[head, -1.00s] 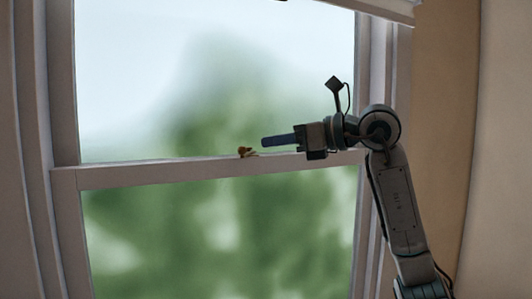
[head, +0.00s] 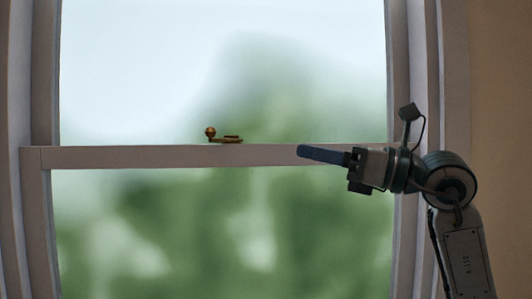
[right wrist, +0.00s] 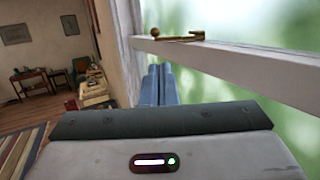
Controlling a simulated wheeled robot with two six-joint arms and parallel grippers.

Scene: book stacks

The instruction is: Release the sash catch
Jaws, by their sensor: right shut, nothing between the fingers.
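The brass sash catch (head: 225,137) sits on top of the window's meeting rail (head: 200,157), left of centre in the head view. Its round knob is at the left end and its lever lies along the rail. My right gripper (head: 301,150) is shut and empty. Its fingertips point left, to the right of the catch and apart from it, at about the height of the rail. In the right wrist view the catch (right wrist: 178,36) shows on the rail, above and beyond my shut fingers (right wrist: 158,75). My left gripper is not in view.
The window frame's right side (head: 400,80) stands behind my right arm. In the right wrist view, a room with a wooden desk (right wrist: 38,84), chairs, a striped rug (right wrist: 20,148) and stacked books (right wrist: 95,92) lies to the left.

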